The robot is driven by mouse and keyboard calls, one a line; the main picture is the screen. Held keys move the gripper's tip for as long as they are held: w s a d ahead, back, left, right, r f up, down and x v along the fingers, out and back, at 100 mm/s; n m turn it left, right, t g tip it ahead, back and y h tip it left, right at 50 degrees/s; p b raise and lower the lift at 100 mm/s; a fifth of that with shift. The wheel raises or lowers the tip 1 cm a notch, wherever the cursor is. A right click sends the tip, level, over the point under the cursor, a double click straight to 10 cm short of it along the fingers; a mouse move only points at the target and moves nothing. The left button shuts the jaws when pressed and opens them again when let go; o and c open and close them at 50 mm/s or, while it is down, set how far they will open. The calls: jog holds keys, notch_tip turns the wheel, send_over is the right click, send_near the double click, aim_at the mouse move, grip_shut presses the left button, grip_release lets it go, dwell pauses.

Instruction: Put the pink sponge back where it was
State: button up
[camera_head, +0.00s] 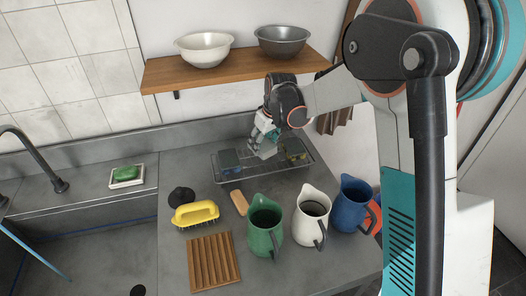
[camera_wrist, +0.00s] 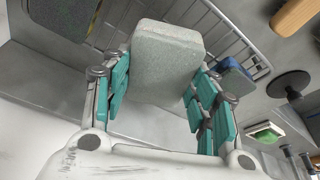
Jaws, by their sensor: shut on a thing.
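My gripper (camera_head: 262,143) is over the middle of a wire rack (camera_head: 218,180) on the grey counter. In the wrist view its teal-padded fingers (camera_wrist: 158,82) are shut on a pale grey, sponge-like block (camera_wrist: 168,50). I see no clearly pink sponge; the held block looks grey. A blue sponge (camera_head: 230,160) sits in the rack's left part and also shows in the wrist view (camera_wrist: 234,70). A dark, yellowish block (camera_head: 296,150) is in the rack's right part. Whether the held block touches the rack, I cannot tell.
Green (camera_head: 265,228), white (camera_head: 311,218) and blue (camera_head: 353,205) jugs stand in front. A shelf (camera_head: 225,72) with two bowls hangs above.

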jog(key=x, duration=0.1)
jog(key=b+x, duration=0.1)
jog(key=x, duration=0.2)
jog(key=shift+s+d+f, duration=0.3)
jog(key=shift+r, duration=0.1)
jog(key=shift+o, duration=1.3)
jog(key=o, duration=0.4)
